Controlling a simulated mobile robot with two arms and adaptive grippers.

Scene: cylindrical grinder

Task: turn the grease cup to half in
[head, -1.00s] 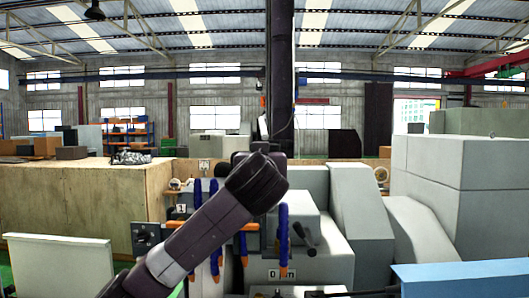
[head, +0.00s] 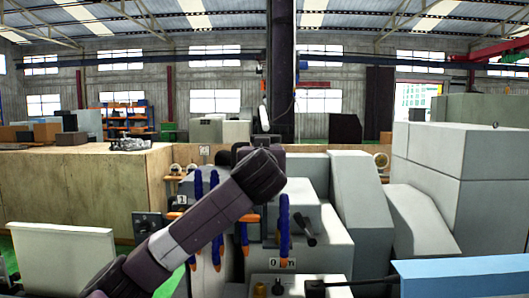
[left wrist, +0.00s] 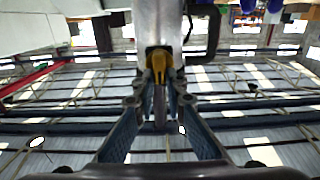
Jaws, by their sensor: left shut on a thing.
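In the left wrist view, a yellow, brass-coloured part (left wrist: 159,62), which looks like the grease cup, sits at the end of a pale grey machine part (left wrist: 158,25). My left gripper (left wrist: 159,88) reaches up to it with its fingertips close together around it, shut on it. The fingertips partly hide it, and I cannot tell how far in it is turned. In the head view my left arm crosses the middle of the picture, and the gripper itself is not visible there. My right gripper is in neither view.
In the head view the grey grinder (head: 322,225) stands behind my arm, with blue hoses (head: 284,225) and a black lever (head: 305,229). A big grey cabinet (head: 460,170) stands at right, a light blue beam (head: 462,278) at front right, and a wooden partition (head: 90,190) at left.

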